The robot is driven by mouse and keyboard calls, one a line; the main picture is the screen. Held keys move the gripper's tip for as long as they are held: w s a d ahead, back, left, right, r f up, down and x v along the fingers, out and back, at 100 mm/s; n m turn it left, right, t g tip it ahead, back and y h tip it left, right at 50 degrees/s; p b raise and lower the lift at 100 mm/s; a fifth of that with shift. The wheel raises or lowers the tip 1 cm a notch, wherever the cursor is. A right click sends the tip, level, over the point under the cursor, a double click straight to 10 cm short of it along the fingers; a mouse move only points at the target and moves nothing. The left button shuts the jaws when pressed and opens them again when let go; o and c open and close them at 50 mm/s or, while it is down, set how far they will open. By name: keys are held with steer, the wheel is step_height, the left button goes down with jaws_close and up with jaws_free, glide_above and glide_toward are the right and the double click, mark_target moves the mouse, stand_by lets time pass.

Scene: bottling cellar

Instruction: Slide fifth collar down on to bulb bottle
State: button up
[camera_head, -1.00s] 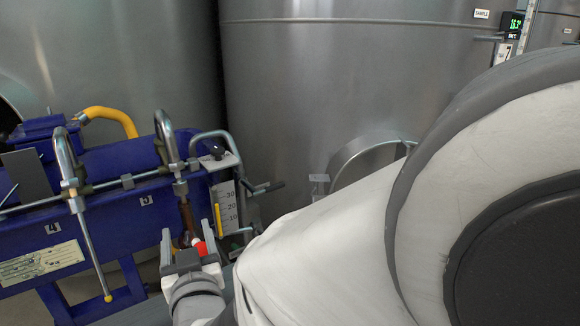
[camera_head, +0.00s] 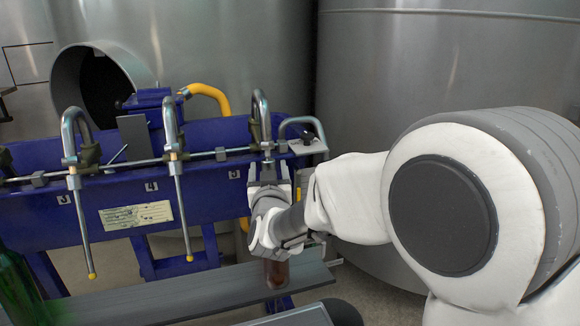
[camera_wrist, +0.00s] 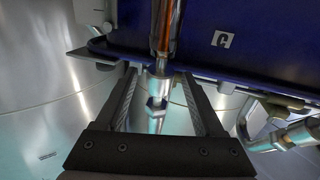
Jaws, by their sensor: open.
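The fifth spout's steel collar (camera_wrist: 158,86) hangs between the two open fingers of my gripper (camera_wrist: 160,78) in the wrist view, with a gap on each side. Brown glass or tube (camera_wrist: 165,28) adjoins it, probably the bulb bottle's neck; that view seems upside down. In the head view my gripper (camera_head: 269,170) points at the fifth station below the hooked pipe. The bulb bottle's brown lower part (camera_head: 276,272) shows beneath my wrist, on the grey shelf. Its neck is hidden there by my gripper and arm.
Stations 3 and 4 on the blue frame (camera_head: 215,135) have hooked pipes and long thin tubes (camera_head: 183,210) to the left. A green bottle (camera_head: 18,290) stands at lower left. Steel tanks (camera_head: 440,60) fill the back. A grey shelf (camera_head: 180,297) runs below.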

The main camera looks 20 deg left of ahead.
steer(key=shift+w+a, duration=0.3)
steer(key=shift+w, duration=0.35)
steer(key=shift+c, duration=0.2)
steer(key=c, duration=0.7)
steer(key=shift+s+d+f+b, duration=0.1)
steer(key=shift+s+f+b, duration=0.05)
steer(key=shift+f+b, duration=0.95)
steer(key=o, duration=0.7)
steer(key=shift+r, duration=0.1)
steer(key=shift+o, duration=0.2)
